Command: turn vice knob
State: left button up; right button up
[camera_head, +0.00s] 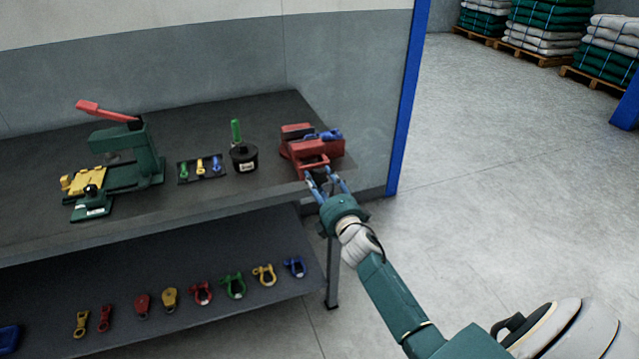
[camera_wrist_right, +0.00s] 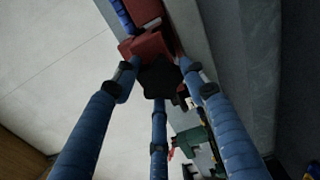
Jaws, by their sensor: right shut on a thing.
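The red vice (camera_head: 305,146) stands at the right end of the dark bench top, with a blue part lying across its top. It also shows in the right wrist view (camera_wrist_right: 146,45). The dark vice knob (camera_wrist_right: 160,78) sits at the vice's near end. My right gripper (camera_head: 322,180) reaches the front of the vice, and its blue fingers (camera_wrist_right: 158,95) are closed around the knob. In the head view the fingers mostly hide the knob. My left gripper is not in view.
On the bench (camera_head: 220,195) stand a green press (camera_head: 130,160) with a red lever, a tray of small shackles (camera_head: 202,168) and a black pot (camera_head: 244,158). Several shackles and blocks lie on the lower shelf (camera_head: 200,325). Open floor (camera_head: 480,180) is at right.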

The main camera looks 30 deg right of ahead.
jog(key=shift+w+d+r+n, duration=0.1)
jog(key=shift+d+r+n, duration=0.3)
jog(key=shift+d+r, duration=0.1)
jog(key=o, duration=1.1)
jog(key=shift+o, duration=0.3)
jog(key=shift+d+f, duration=0.15)
jog(key=shift+f, duration=0.25)
jog(key=shift+s+a, duration=0.35)
jog(key=shift+s, duration=0.05)
jog(key=v, duration=1.1)
jog(key=shift+d, duration=0.1)
